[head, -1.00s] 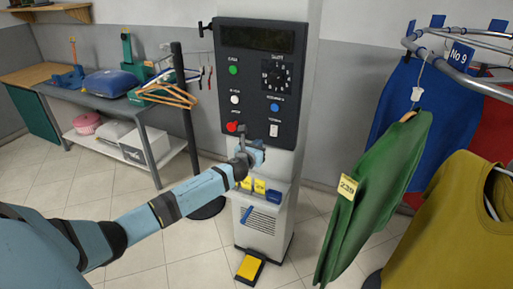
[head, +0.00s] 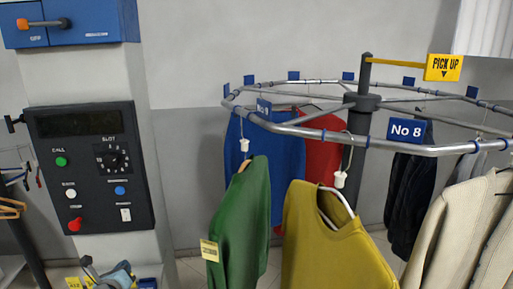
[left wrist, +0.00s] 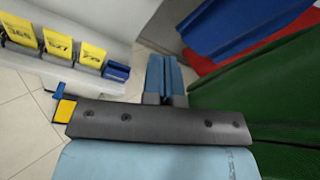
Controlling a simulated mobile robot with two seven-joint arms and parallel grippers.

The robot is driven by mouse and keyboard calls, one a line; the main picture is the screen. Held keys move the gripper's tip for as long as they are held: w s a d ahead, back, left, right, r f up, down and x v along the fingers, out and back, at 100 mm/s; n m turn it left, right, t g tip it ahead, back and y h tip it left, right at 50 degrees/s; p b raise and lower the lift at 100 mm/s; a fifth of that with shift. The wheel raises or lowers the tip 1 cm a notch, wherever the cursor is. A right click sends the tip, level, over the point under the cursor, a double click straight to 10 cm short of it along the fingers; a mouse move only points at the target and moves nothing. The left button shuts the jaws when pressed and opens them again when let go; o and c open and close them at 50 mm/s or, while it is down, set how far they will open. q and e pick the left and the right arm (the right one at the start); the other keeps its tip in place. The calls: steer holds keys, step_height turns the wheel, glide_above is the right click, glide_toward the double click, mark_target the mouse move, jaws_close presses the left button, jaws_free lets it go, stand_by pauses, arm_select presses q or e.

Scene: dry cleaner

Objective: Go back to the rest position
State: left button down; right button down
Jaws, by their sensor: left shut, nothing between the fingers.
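My left gripper (head: 124,271) shows at the bottom left of the head view, in front of the lower part of the control column, below the button panel (head: 95,165). In the left wrist view its blue fingers (left wrist: 165,75) are together with nothing between them. The fingers are apart from the panel's knobs and buttons. Most of my left arm is below the head picture. My right gripper is in neither view.
A round garment rail (head: 310,133) stands to the right with a green garment (head: 240,215), a mustard garment (head: 335,245) and several others. Yellow number tags (left wrist: 58,48) sit on the column's ledge, left of the fingers in the wrist view. The green garment hangs close on the right there.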

arm_select(q)
steer(key=s+d+f+n+g+h, duration=0.2)
steer(key=s+d+f+n, duration=0.5)
steer(key=s, duration=0.3)
steer(key=s+d+f+n+g+h, duration=0.1)
steer(key=s+d+f+n+h, duration=0.1)
steer(key=s+d+f+n, duration=0.55)
steer(key=s+d+r+n, duration=0.1)
steer(key=s+d+n, duration=0.4)
steer(key=s, duration=0.3)
steer(key=s+d+r+n+g+h, duration=0.1)
steer(key=s+d+n, duration=0.3)
steer(key=s, duration=0.5)
steer(key=n, duration=0.2)
steer(key=shift+d+r+n+g+h+p, duration=0.15)
steer(key=shift+d+n+g+h+p, duration=0.15)
steer(key=shift+d+n, duration=0.05)
